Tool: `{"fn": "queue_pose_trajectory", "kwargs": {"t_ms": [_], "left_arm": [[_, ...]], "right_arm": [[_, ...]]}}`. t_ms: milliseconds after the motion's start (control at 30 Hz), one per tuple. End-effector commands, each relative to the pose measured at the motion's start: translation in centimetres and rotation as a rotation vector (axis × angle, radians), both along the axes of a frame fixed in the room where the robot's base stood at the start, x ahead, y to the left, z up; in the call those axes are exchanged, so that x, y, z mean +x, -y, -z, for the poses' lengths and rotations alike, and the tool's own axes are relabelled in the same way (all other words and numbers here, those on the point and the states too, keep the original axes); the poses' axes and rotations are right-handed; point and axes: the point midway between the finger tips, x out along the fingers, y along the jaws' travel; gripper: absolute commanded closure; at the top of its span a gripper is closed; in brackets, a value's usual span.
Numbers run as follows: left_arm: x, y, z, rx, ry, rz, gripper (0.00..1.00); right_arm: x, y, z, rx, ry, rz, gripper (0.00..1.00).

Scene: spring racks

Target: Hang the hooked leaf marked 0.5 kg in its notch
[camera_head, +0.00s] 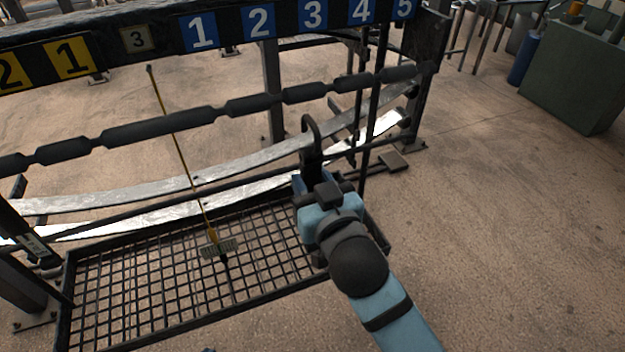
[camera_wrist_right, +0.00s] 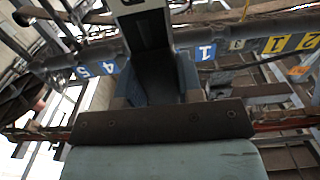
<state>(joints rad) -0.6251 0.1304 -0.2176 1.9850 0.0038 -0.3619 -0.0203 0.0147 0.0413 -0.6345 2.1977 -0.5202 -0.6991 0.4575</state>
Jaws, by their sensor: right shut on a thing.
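My right gripper (camera_head: 313,190) is shut on a dark piece with a curved black hook (camera_head: 311,132) standing up above the jaws. In the right wrist view, the dark held piece (camera_wrist_right: 153,75) sits between the blue-grey fingers. No 0.5 kg mark is readable on it. The dark notched bar (camera_head: 205,118) runs across the rack, and the hook's top appears just below it in the head view. I cannot tell whether they touch. The number strip (camera_head: 228,25) above has yellow 2 and 1, a small 3, and blue 1 to 5. My left gripper is not in view.
Long bright curved leaf strips (camera_head: 130,195) span the rack behind the gripper. A wire mesh tray (camera_head: 150,328) lies below. A thin yellow rod (camera_head: 173,135) slants down to a small grey plate (camera_head: 218,248). A green cabinet (camera_head: 572,85) stands at the back right; the right floor is mostly clear.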

Motion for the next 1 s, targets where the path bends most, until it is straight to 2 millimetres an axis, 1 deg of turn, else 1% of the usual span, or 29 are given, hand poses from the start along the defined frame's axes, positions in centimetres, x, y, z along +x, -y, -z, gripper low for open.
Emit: {"fn": "queue_pose_trajectory", "kwargs": {"t_ms": [33, 167, 1000], "left_arm": [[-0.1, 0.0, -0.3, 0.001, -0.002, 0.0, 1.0], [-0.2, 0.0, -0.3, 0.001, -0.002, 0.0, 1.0], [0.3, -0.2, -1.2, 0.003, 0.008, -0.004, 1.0]], "right_arm": [[0.0, 0.0, -0.3, 0.002, 0.0, 0.0, 1.0], [0.6, -0.2, -0.2, 0.002, 0.003, 0.0, 1.0], [6.8, -2.2, -0.2, 0.002, 0.003, 0.001, 1.0]]}}
